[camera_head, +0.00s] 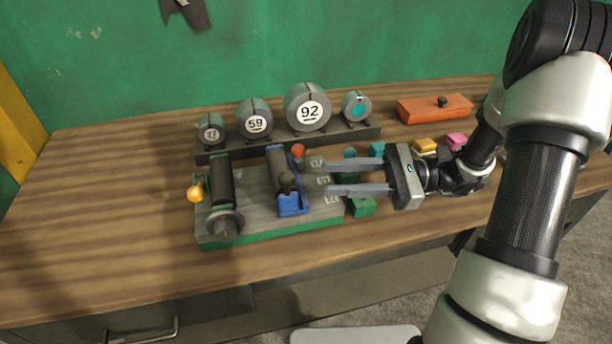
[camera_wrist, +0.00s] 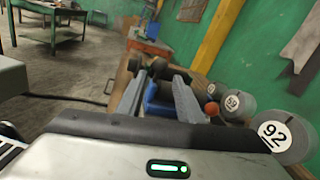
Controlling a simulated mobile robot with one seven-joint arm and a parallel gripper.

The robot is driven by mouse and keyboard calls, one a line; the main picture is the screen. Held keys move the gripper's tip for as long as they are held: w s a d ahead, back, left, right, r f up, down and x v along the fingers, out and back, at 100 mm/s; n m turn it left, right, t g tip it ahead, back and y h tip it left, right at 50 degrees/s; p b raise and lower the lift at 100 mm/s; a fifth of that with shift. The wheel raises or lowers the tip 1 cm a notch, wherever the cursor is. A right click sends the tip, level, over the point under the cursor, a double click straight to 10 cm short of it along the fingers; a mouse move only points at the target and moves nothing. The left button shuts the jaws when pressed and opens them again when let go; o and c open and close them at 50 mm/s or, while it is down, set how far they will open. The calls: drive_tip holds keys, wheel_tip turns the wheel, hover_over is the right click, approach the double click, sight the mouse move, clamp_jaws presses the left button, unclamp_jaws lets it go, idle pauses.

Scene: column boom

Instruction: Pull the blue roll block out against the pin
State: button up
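The blue roll block (camera_head: 292,206) sits on the grey-topped green fixture board (camera_head: 262,218), with a dark roll (camera_head: 277,165) lying along it. It also shows in the wrist view (camera_wrist: 160,105), beyond and between the fingers. My gripper (camera_head: 328,177) is open and empty, fingers pointing left, just right of the block. In the wrist view my gripper (camera_wrist: 156,88) has its fingers spread. An orange-red knob (camera_head: 298,150) stands at the block's far end; I cannot tell whether it is the pin. A yellow knob (camera_head: 195,194) is beside the left roll (camera_head: 222,180).
Behind the board, round grey discs marked with numbers, such as 92 (camera_head: 309,112), stand on a dark rack (camera_head: 340,137). Green blocks (camera_head: 362,207) and small yellow (camera_head: 424,145) and pink (camera_head: 457,140) pieces lie right, near my gripper. The bench (camera_head: 100,200) is clear on the left.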

drive_tip(key=shift+d, duration=1.75)
